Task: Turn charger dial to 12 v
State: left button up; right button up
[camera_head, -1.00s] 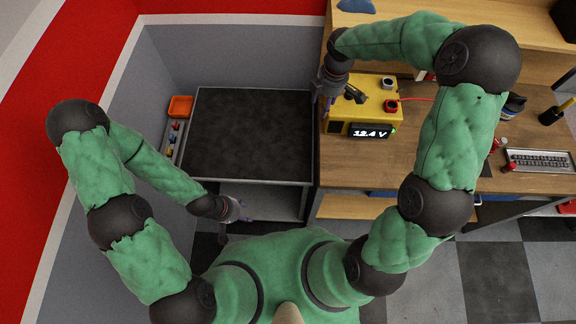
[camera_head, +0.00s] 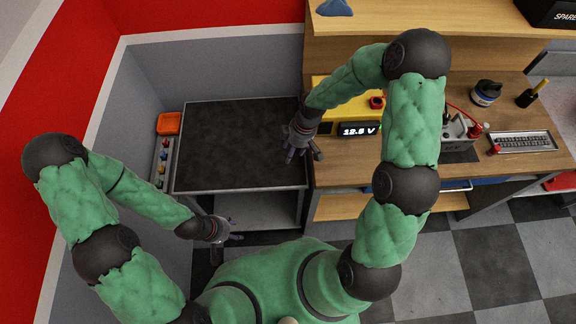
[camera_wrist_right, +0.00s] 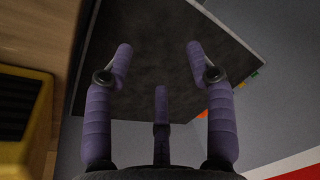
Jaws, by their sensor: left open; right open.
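The yellow charger (camera_head: 352,113) sits on the wooden bench, partly covered by my right forearm. Its lit display (camera_head: 358,130) reads about 12.6 or 12.8 V; the last digit is hard to tell. The dial is hidden behind my right forearm. My right gripper (camera_head: 296,150) is open and empty, left of the charger, over the right edge of the dark-topped table. In the right wrist view the fingers of the right gripper (camera_wrist_right: 158,65) are spread with nothing between them, and a charger corner (camera_wrist_right: 12,155) shows at lower left. My left gripper (camera_head: 232,232) is open, low in front of the table.
The dark-topped table (camera_head: 235,145) is bare. A red terminal (camera_head: 377,102) is on the charger. Right of my right arm are a grey device (camera_head: 455,132) with a red cable, a jar (camera_head: 487,92) and a tray (camera_head: 522,142).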

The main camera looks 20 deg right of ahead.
jog(key=shift+s+a+f+m+y, duration=0.1)
jog(key=shift+s+a+f+m, duration=0.35)
jog(key=shift+f, duration=0.2)
jog(key=shift+s+a+f+m+y, duration=0.1)
jog(key=shift+s+a+f+m, duration=0.25)
jog(key=shift+s+f, duration=0.25)
jog(key=shift+s+a+f+m+y, duration=0.1)
jog(key=shift+s+a+f+m, duration=0.2)
jog(key=shift+s+f+m, duration=0.25)
jog(key=shift+f, duration=0.15)
jog(key=s+a+f+m+b, duration=0.3)
jog(key=s+f+m+b, duration=0.2)
jog(key=s+f, duration=0.2)
jog(key=s+a+f+m+b, duration=0.3)
jog(key=s+f+b, duration=0.3)
jog(key=f, duration=0.6)
jog(key=shift+s+f+m+y, duration=0.3)
jog(key=shift+s+m, duration=0.25)
jog(key=shift+m, duration=0.3)
